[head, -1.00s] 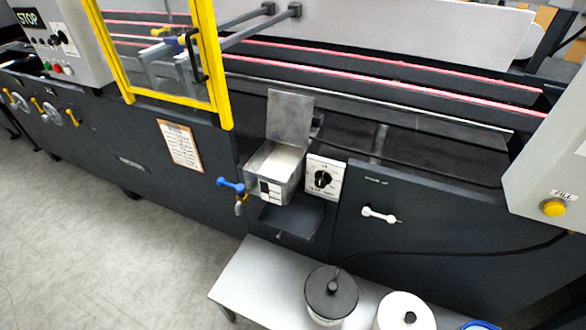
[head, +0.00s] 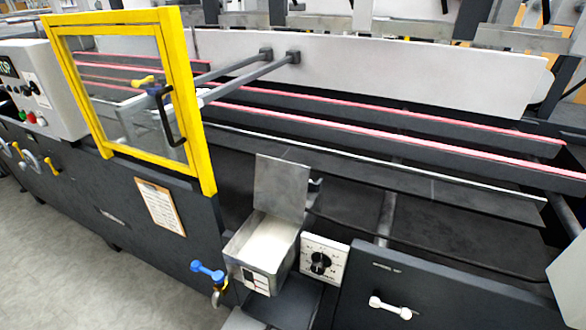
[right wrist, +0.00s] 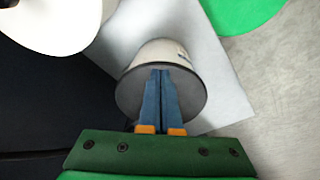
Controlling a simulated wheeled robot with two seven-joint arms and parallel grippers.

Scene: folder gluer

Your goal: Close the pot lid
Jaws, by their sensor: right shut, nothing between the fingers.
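The metal glue pot (head: 270,268) sits on the machine's front in the head view, with pale material visible inside. Its flat grey lid (head: 281,188) stands open, upright at the pot's back edge. My right gripper (right wrist: 161,73) shows in the right wrist view, its blue fingers together and empty. It is in front of a light round container with a dark top (right wrist: 130,95); I cannot tell whether they touch. Neither gripper shows in the head view, so the right gripper's distance to the lid is not visible.
A blue-handled valve (head: 207,270) is left of the pot and a dial plate (head: 322,262) is right of it. A yellow-framed guard (head: 186,95) rises at the left. A white handle (head: 390,307) is on the front panel. In the right wrist view, a grey surface (right wrist: 205,60) lies below.

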